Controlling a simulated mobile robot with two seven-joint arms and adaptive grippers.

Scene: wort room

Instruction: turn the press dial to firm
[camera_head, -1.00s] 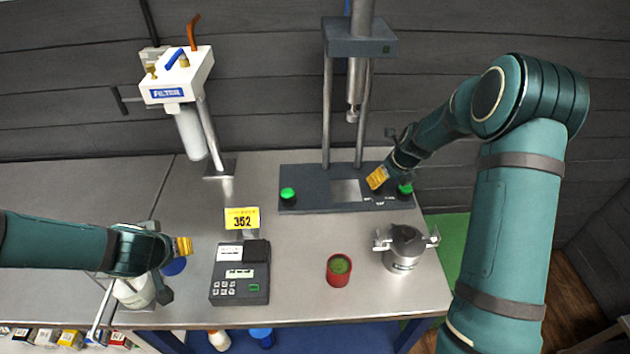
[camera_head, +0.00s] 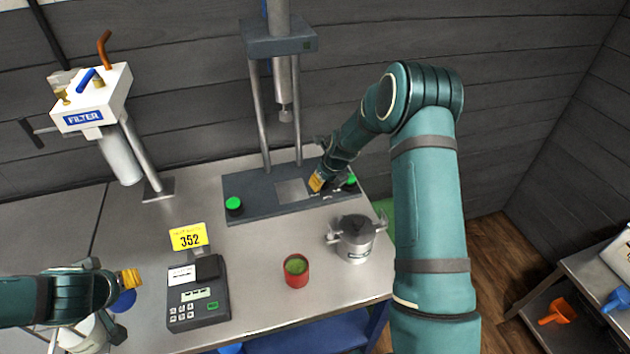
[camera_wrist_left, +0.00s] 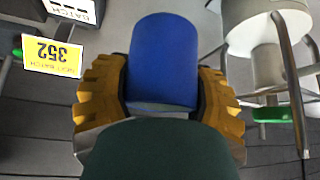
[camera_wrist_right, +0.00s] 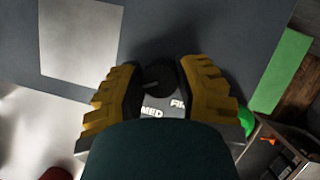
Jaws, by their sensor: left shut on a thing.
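The press (camera_head: 222,205) stands at the back of the bench, with a dark base, two posts and a ram above a pale plate. My right gripper (camera_head: 318,182) is at the front right of its base. In the right wrist view, the dark press dial (camera_wrist_right: 158,76) sits between the fingers of my right gripper (camera_wrist_right: 160,90); "MED" and part of "FIRM" are legible below it. The dial's pointer is not clear, and I cannot tell whether the fingers touch it. My left gripper (camera_head: 128,290) is shut on a blue cylinder (camera_wrist_left: 163,62), at the bench's left.
A white container (camera_head: 85,330) is beside my left gripper. A scale (camera_head: 198,305) with a yellow 352 sign (camera_head: 187,237), a red cup (camera_head: 296,272) and a metal pot (camera_head: 356,240) stand in front of the press. A filter (camera_head: 92,100) stands back left. Green buttons (camera_head: 234,204) flank the press.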

